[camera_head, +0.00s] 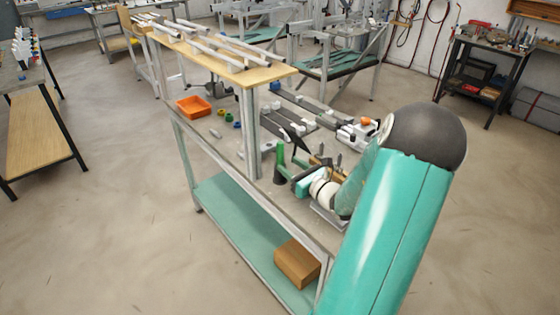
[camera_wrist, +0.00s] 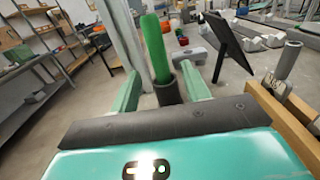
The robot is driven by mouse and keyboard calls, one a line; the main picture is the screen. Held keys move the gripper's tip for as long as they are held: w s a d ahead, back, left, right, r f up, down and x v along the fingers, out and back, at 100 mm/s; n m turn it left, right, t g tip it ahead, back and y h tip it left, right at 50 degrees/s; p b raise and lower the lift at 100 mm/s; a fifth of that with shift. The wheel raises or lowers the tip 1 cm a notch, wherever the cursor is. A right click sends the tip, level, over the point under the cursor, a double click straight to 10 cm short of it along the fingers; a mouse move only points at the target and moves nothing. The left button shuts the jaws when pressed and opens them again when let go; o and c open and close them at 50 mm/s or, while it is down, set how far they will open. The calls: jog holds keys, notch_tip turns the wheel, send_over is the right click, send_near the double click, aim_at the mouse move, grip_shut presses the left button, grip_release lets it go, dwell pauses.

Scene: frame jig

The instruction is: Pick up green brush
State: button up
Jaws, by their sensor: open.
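The green brush (camera_head: 280,154) stands upright with its lower end in a dark round holder (camera_head: 280,175) on the workbench. In the wrist view, the green brush (camera_wrist: 155,48) rises near the middle of the picture, out of the dark holder (camera_wrist: 167,92). My gripper (camera_head: 296,178) is just to the right of the brush in the head view. My gripper (camera_wrist: 162,90) is open, with one teal finger on each side of the holder in the wrist view. I cannot tell whether either finger touches it. The brush's lower end is hidden inside the holder.
A dark tilted panel (camera_wrist: 228,42) stands to the right of the brush. A wooden rack (camera_wrist: 284,112) with upright metal pieces is close on the right. A metal post (camera_head: 249,130) holds the upper shelf (camera_head: 255,74). An orange bin (camera_head: 193,106) sits farther along the bench.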

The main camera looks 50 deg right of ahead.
aim_at(282, 159)
jog(key=w, duration=0.5)
jog(key=shift+w+d, duration=0.3)
jog(key=shift+w, duration=0.05)
grip_shut()
jog(key=shift+r, duration=0.15)
notch_tip(282, 159, up, 10)
jog(key=shift+f, duration=0.1)
